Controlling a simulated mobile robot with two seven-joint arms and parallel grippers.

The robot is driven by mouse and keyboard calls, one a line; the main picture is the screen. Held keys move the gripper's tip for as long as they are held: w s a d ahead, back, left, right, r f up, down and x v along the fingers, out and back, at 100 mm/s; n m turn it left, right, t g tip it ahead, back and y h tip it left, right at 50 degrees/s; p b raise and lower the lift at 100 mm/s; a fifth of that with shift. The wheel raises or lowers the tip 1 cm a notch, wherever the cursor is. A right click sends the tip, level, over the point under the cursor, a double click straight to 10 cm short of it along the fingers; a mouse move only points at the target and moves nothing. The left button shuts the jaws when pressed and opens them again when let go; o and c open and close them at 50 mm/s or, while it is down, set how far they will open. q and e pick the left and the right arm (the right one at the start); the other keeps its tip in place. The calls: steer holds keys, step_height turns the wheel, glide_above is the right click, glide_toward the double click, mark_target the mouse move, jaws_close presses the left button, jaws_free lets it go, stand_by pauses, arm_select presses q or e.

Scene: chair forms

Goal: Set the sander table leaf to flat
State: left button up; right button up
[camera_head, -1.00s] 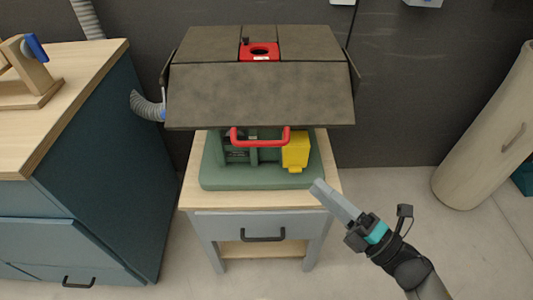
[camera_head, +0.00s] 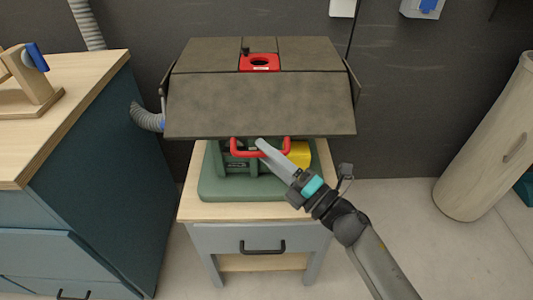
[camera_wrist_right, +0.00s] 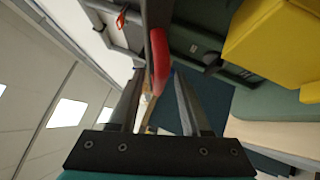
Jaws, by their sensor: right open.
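The sander table (camera_head: 210,62) has a dark top around a red insert (camera_head: 260,62). Its front leaf (camera_head: 255,105) slopes down toward me. A red handle (camera_head: 240,154) shows just below the leaf's lower edge. My right gripper (camera_head: 262,146) is open with its fingertips at the handle, below the leaf. In the right wrist view, the red handle (camera_wrist_right: 161,65) and a thin dark edge, probably the leaf's, show between the open fingers (camera_wrist_right: 157,85). I cannot tell whether they touch. My left gripper is out of view.
The green sander base (camera_head: 220,187) with a yellow box (camera_head: 300,154) stands on a wooden-topped stand (camera_head: 265,211). A teal workbench (camera_head: 90,160) is close on the left. A pale cylinder (camera_head: 485,140) stands at the right. Floor is clear at front right.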

steer(key=shift+w+a, duration=0.15)
steer(key=shift+w, duration=0.05)
jaws_close()
stand_by(0.3)
stand_by(1.1)
